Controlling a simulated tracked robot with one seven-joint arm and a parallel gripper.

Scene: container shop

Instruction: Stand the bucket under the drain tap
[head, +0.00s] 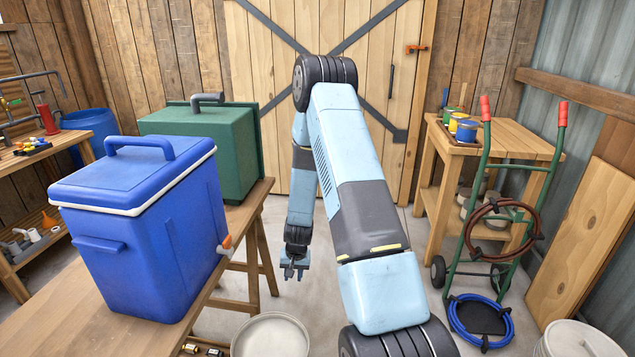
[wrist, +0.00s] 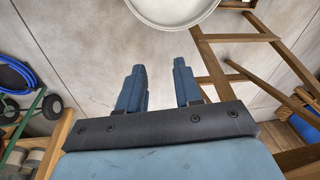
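The blue cooler box (head: 135,235) with a white-edged lid stands on a wooden trestle table. Its drain tap (head: 225,244), pale with an orange part, sticks out of the right side over the table's edge. A pale round-rimmed vessel (head: 270,338), apparently the bucket, is on the floor below and right of the tap, cut off by the bottom edge. Its rim also shows at the top of the wrist view (wrist: 172,24). My gripper (head: 291,270) points down beyond it, apart from it. In the wrist view my gripper (wrist: 159,68) has its fingers apart with nothing between.
A green box (head: 200,145) stands behind the cooler. A green hand truck (head: 508,200) with hoses and a wooden bench (head: 500,140) with paint cans are right. Another whitish container (head: 578,342) is at lower right. Open floor lies around my gripper; trestle legs (head: 252,270) border it left.

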